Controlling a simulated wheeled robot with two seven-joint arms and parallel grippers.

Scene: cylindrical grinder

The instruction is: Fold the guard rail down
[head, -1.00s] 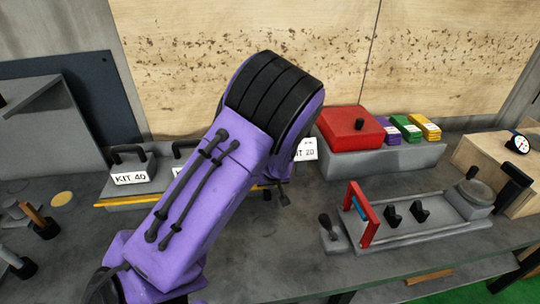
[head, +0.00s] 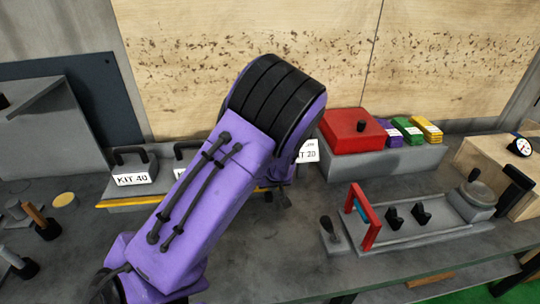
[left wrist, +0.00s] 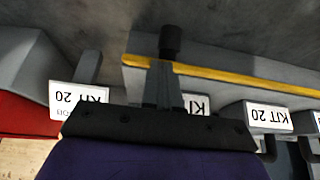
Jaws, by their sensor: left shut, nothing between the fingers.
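The guard rail (head: 366,217) is a red frame standing upright at the left end of a small grey grinder (head: 425,222) on the bench, right of centre in the head view. The rail is not seen there. My right gripper is in neither view.
Grey kit weights (head: 133,172) with a yellow-edged base stand left and behind my arm. A red box (head: 350,130) and purple, green and yellow blocks (head: 410,131) stand behind the grinder. A black-knobbed lever (head: 328,228) sits just left of the rail. Bare bench lies in front.

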